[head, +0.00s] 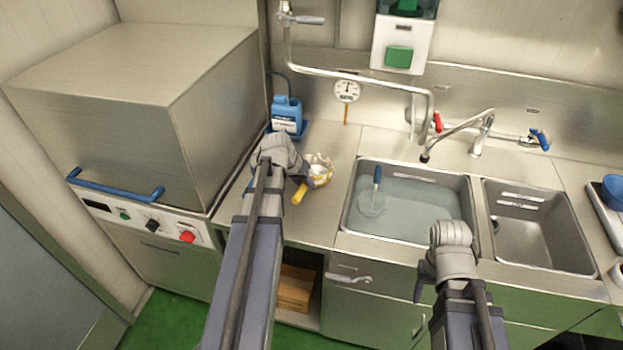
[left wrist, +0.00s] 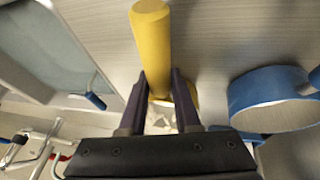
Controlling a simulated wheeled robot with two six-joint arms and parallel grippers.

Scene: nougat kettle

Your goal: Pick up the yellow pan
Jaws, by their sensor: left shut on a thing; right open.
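The yellow pan (head: 323,180) sits on the steel counter left of the sink, with something whitish inside. Its yellow handle (head: 299,194) points toward the front. My left gripper (head: 304,178) is over the pan, partly hiding it. In the left wrist view my left gripper (left wrist: 160,92) has a finger on each side of the yellow handle (left wrist: 152,45) and is shut on it. The pan's body is mostly hidden there behind the gripper. I cannot tell whether the pan touches the counter. My right gripper (head: 424,285) is open and empty in front of the sink.
A water-filled basin (head: 410,205) with a blue-handled strainer (head: 375,195) lies to the right, beside an empty basin (head: 540,235). A blue bottle (head: 287,115) stands behind. A large steel machine (head: 140,100) is at left. A blue round vessel (left wrist: 270,98) shows in the wrist view.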

